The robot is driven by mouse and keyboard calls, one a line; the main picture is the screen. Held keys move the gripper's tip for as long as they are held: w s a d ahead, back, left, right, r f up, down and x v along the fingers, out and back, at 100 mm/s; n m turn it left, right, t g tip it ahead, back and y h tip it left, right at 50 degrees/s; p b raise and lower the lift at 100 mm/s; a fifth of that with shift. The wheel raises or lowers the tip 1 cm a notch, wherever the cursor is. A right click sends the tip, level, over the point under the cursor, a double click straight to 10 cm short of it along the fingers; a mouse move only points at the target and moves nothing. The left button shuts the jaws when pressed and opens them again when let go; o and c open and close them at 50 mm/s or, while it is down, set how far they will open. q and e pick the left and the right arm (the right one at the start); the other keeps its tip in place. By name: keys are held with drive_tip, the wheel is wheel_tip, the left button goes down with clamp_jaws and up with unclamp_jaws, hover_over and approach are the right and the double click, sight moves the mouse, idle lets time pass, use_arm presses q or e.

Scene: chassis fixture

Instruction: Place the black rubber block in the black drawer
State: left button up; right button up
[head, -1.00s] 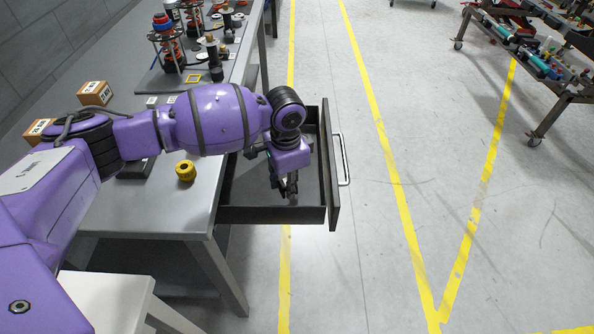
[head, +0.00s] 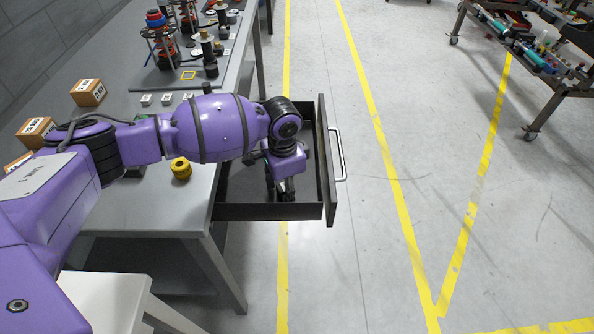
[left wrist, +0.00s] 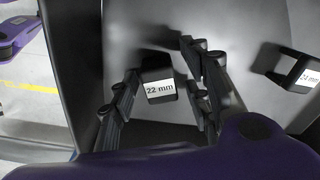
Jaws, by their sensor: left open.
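The black drawer (head: 268,211) stands pulled out from the grey workbench, with its front panel and handle to the right. My left gripper (head: 279,188) points down inside the drawer. In the left wrist view my left gripper (left wrist: 162,95) is open, its fingers spread either side of a black block (left wrist: 157,76) with a white "22 mm" label. Gaps show between the block and the fingers. I cannot tell the blocks apart in the head view. My right gripper is not seen.
A yellow ring-shaped part (head: 181,169) sits on the workbench (head: 203,185) beside the drawer. Small cardboard boxes (head: 88,92) and fixture stands (head: 163,45) are farther back. Open floor lies right of the drawer, with a cart (head: 545,75) at the far right.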

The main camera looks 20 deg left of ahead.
use_arm(q)
wheel_tip(320, 180, up, 12)
drive_tip(key=p, duration=0.1)
drive_tip(key=shift+r, duration=0.15)
idle(0.3)
drive_tip(key=shift+d, duration=0.1)
